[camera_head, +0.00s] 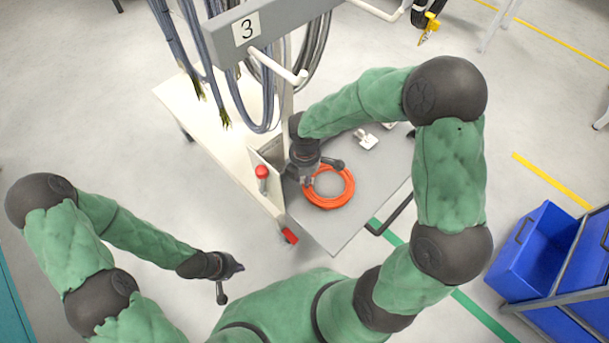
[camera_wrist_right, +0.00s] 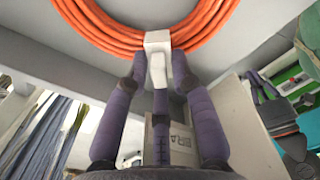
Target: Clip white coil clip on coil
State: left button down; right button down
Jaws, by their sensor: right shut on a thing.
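An orange coil (camera_head: 343,197) lies flat on the grey tabletop in the head view. Its near strands also curve across the top of the right wrist view (camera_wrist_right: 100,30). A white coil clip (camera_wrist_right: 158,42) is at the edge of the coil, between the fingertips of my right gripper (camera_wrist_right: 160,70). The clip overlaps the strands; whether it is closed around them I cannot tell. In the head view my right gripper (camera_head: 308,181) points down at the coil's left side and hides the clip. My left gripper (camera_head: 236,269) is away from the table at lower left; its fingers are too small to judge.
Other white clips (camera_head: 366,139) lie on the grey tabletop (camera_head: 345,233) behind the coil. A rack with hanging grey cables (camera_head: 200,45) stands behind it. A red button (camera_head: 262,172) is left of the coil. Blue bins (camera_head: 535,250) stand at right.

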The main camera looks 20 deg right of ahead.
jog(key=shift+f, duration=0.35)
dwell(0.4)
jog(key=shift+s+a+f+b, duration=0.1)
jog(key=shift+s+f+b, duration=0.25)
jog(key=shift+f, duration=0.05)
jog(key=c, duration=1.1)
grip_release()
jog(key=shift+o, duration=0.7)
jog(key=shift+f, duration=0.1)
jog(key=shift+w, duration=0.1)
jog(key=o, duration=0.7)
jog(key=shift+w, duration=0.1)
jog(key=shift+c, duration=0.2)
jog(key=shift+r, duration=0.2)
jog(key=shift+w+r, duration=0.1)
